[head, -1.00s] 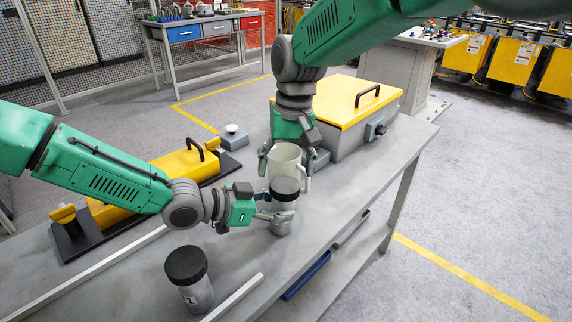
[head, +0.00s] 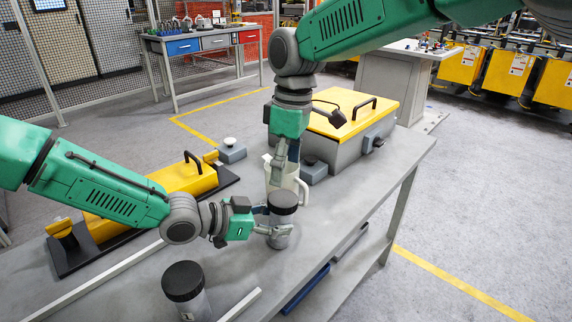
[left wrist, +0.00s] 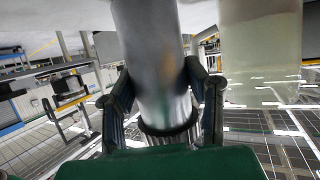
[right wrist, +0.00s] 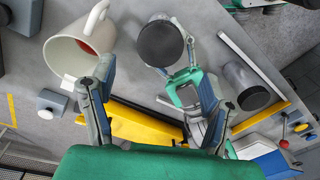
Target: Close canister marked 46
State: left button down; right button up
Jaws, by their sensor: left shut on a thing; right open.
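A grey canister (head: 279,222) with a black lid (head: 283,198) stands on the bench; its number is not visible. My left gripper (head: 275,234) is shut around its body, low down; the metal body fills the middle of the left wrist view (left wrist: 150,55). The lid covers the canister's top; I cannot tell if it is tight. A second black-lidded canister (head: 186,292) stands nearer the front, its label only partly visible. My right gripper (head: 279,172) is open and empty by the white mug, behind the held canister. The right wrist view shows its spread fingers (right wrist: 155,105), apart from both lids.
The white mug (head: 303,184) stands close behind the held canister. Behind it are a grey box with a yellow lid (head: 352,108) and small grey button boxes (head: 232,151). A yellow fixture (head: 180,183) lies at left. A pale rail (head: 130,265) crosses the bench.

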aim_at(283, 198)
pick_arm(q)
jog(key=shift+s+f, duration=0.1)
jog(key=shift+f, duration=0.1)
pick_arm(e)
jog(key=f, duration=0.8)
jog(key=shift+s+a, duration=0.15)
jog(key=shift+a, duration=0.2)
jog(key=c, duration=1.2)
jog(key=m, duration=0.4)
jog(key=shift+m, duration=0.4)
jog(key=o, duration=1.3)
jog(key=shift+c, duration=0.2)
jog(key=shift+d+r, duration=0.2)
jog(key=shift+r, duration=2.05)
